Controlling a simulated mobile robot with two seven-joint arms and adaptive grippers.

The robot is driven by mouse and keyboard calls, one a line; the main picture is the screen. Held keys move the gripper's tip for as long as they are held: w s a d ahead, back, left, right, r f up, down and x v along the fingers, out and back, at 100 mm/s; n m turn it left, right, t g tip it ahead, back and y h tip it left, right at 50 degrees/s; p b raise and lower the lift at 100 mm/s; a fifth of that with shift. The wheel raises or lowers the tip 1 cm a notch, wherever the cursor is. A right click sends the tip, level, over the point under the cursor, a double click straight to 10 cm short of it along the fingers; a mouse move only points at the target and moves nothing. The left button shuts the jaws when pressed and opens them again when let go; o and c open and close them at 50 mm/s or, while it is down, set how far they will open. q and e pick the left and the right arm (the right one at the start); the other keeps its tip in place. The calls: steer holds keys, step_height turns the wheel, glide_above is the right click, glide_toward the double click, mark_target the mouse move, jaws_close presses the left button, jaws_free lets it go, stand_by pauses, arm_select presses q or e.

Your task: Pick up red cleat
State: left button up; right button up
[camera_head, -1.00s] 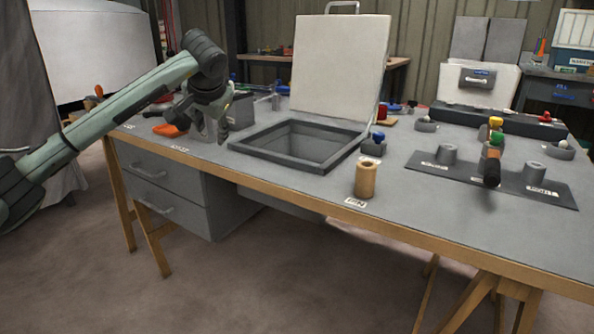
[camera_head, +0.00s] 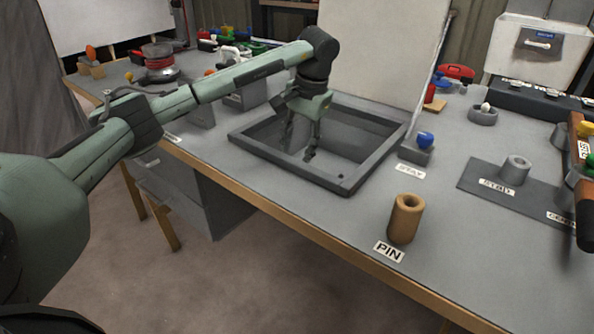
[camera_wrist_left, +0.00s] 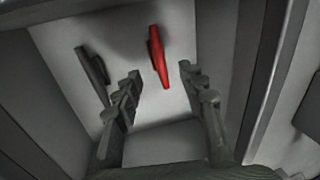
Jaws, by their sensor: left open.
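The red cleat (camera_wrist_left: 159,58) lies on the pale floor of a recess in the left wrist view, ahead of and between my left gripper's fingers. My left gripper (camera_wrist_left: 162,88) is open and empty, apart from the cleat. In the head view my left gripper (camera_head: 298,148) points down into the dark-framed square hatch opening (camera_head: 262,158) in the bench. I cannot make out the red cleat inside the opening in the head view. A dark grey cleat-like piece (camera_wrist_left: 93,70) lies left of the red one, near the left finger. My right gripper is not in view.
The raised pale hatch lid (camera_head: 385,50) stands behind the opening. The recess walls (camera_wrist_left: 262,70) are close around the fingers. A wooden pin (camera_head: 405,218) and a blue-topped piece (camera_head: 425,142) stand to the right.

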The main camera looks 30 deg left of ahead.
arm_select(q)
steer(key=f, duration=0.4)
steer(key=a+f, duration=0.1)
steer(key=f, duration=0.1)
steer(key=shift+w+f, duration=0.2)
jaws_close()
